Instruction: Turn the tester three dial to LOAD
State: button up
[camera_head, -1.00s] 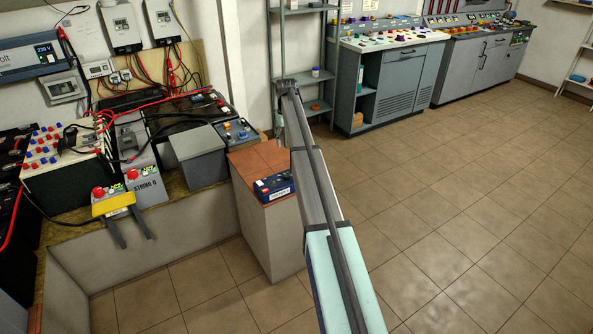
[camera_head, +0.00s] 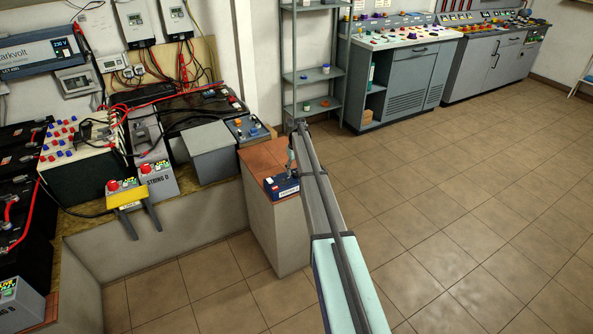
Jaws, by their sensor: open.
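I cannot pick out tester three or its LOAD mark for sure at this size. A small blue-faced panel box (camera_head: 249,129) with knobs sits at the right end of the battery bench, its labels too small to read. Consoles with many coloured knobs and buttons, a nearer one (camera_head: 400,42) and a farther one (camera_head: 490,28), stand along the back wall. My arm reaches up from the bottom of the picture. My gripper (camera_head: 292,164) hangs small at its far end, above or beside the blue battery, apart from the consoles. It is open, and no held thing shows.
A blue and white battery (camera_head: 282,187) lies on the brick-topped pedestal (camera_head: 262,156). A grey shelf rack (camera_head: 311,76) stands behind the arm's end. The bench at left holds batteries, cables, a grey box (camera_head: 211,152) and a yellow-handled part (camera_head: 127,194). Tiled floor at right is clear.

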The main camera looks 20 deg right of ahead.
jog(key=shift+f, duration=0.7)
jog(key=c, duration=1.1)
jog(key=shift+c, duration=0.2)
